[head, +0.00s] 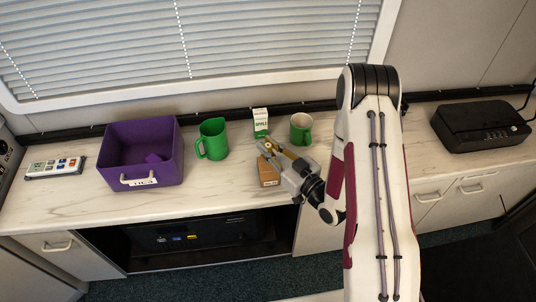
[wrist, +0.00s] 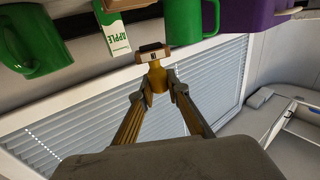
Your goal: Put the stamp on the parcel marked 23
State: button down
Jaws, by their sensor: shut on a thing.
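My gripper (head: 277,153) is above the counter, reaching left from my arm. In the wrist view my gripper (wrist: 158,88) is shut on the stamp (wrist: 155,60), which has a yellow-brown handle and a pale block with a dark face at its far end. In the head view the stamp (head: 266,147) shows small at the fingertips and is partly hard to make out. A small brown parcel (head: 268,174) stands on the counter just below the gripper, which covers part of it. I cannot read any number on it.
Behind the gripper stand an APPLE carton (head: 260,122) and a green mug (head: 301,128). A black box (head: 480,126) sits far right. The counter (head: 224,190) front is bare.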

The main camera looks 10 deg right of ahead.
jog(key=shift+f, duration=2.1)
jog(key=shift+f, duration=0.1)
jog(key=c, duration=2)
grip_release()
jog(key=shift+o, duration=0.2)
jog(key=v, duration=1.2)
jog(key=shift+w, duration=0.15)
